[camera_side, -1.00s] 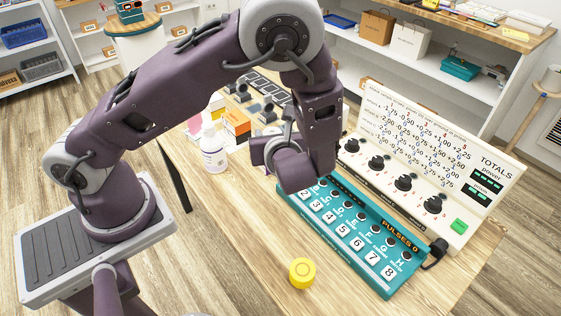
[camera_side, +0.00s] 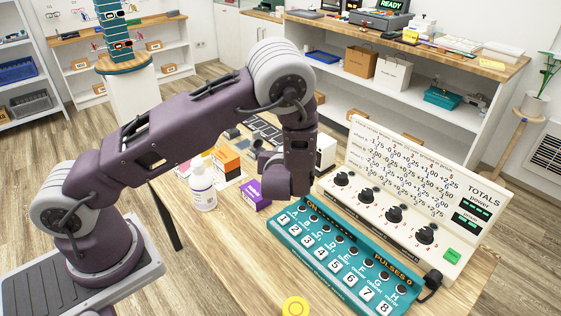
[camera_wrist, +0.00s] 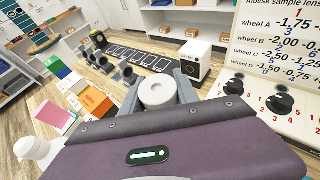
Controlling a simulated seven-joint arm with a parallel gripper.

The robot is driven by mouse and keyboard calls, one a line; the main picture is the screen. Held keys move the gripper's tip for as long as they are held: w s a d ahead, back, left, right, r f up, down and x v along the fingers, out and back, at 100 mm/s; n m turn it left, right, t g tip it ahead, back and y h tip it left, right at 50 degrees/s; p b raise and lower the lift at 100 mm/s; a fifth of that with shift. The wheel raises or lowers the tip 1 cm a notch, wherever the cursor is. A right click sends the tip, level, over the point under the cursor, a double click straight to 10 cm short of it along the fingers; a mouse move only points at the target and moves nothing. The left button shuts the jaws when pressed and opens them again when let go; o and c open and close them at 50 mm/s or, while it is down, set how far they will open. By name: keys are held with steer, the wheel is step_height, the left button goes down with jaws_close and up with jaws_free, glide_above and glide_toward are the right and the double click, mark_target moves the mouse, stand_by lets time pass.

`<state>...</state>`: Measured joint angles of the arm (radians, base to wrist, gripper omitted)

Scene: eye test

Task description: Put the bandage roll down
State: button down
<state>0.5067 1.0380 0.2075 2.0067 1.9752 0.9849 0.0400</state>
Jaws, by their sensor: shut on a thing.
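The bandage roll (camera_wrist: 157,93) is a short white cylinder with a small hole in its end, in the middle of the wrist view. My gripper (camera_wrist: 160,84) is shut on it, with one grey finger on each side. What lies directly under the roll is hidden, so I cannot tell whether it touches anything. In the side view my gripper (camera_side: 272,164) is above the table, behind the teal panel's far left end. The roll is hidden there behind my wrist.
The teal key panel (camera_side: 345,260) and the white knob board (camera_side: 410,200) stand at right. A black strip with white outlines (camera_wrist: 145,56) and a white boxy device (camera_wrist: 194,61) lie beyond the roll.

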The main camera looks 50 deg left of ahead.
steer(key=w+a+f+n+g+y, duration=0.1)
steer(key=w+a+f+n+g, duration=0.1)
steer(key=w+a+f, duration=0.5)
steer(key=shift+y, duration=0.3)
steer(key=shift+s+a+f, duration=0.15)
steer(key=shift+a+f, duration=0.1)
steer(key=shift+f, duration=0.85)
steer(key=shift+s+a+f, duration=0.1)
steer(key=shift+a+f, duration=0.15)
steer(key=shift+f, duration=0.85)
steer(key=shift+s+a+f, duration=0.15)
steer(key=shift+a+f, duration=0.1)
steer(key=shift+f, duration=0.85)
steer(key=shift+f, duration=0.4)
steer(key=shift+s+f, duration=0.1)
steer(key=shift+f, duration=0.2)
